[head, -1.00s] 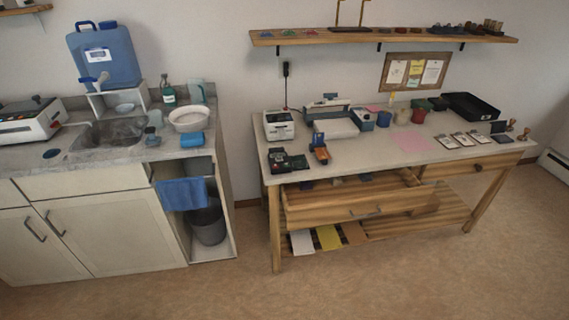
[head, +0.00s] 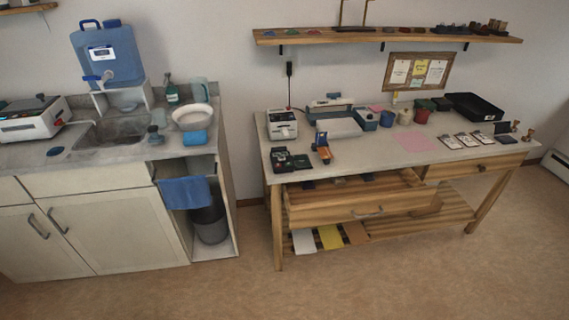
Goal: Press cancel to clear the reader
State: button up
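A small black device (head: 291,160) lies at the front left corner of the wooden table (head: 370,158); it may be the reader. Its keys are too small to make out, so I cannot tell a cancel key. An orange and dark hand-held device (head: 321,148) stands just right of it, and a white boxy machine (head: 281,125) stands behind it. I cannot tell for certain which of these is the reader. My gripper is not in view.
The table's left drawer (head: 350,209) is pulled open. A sink counter (head: 112,155) with a blue water jug (head: 122,62) stands left, with a gap between it and the table. A shelf (head: 390,38) hangs above. The floor (head: 330,290) in front is clear.

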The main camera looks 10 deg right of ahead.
dwell(0.4)
grip_shut()
dwell(1.2)
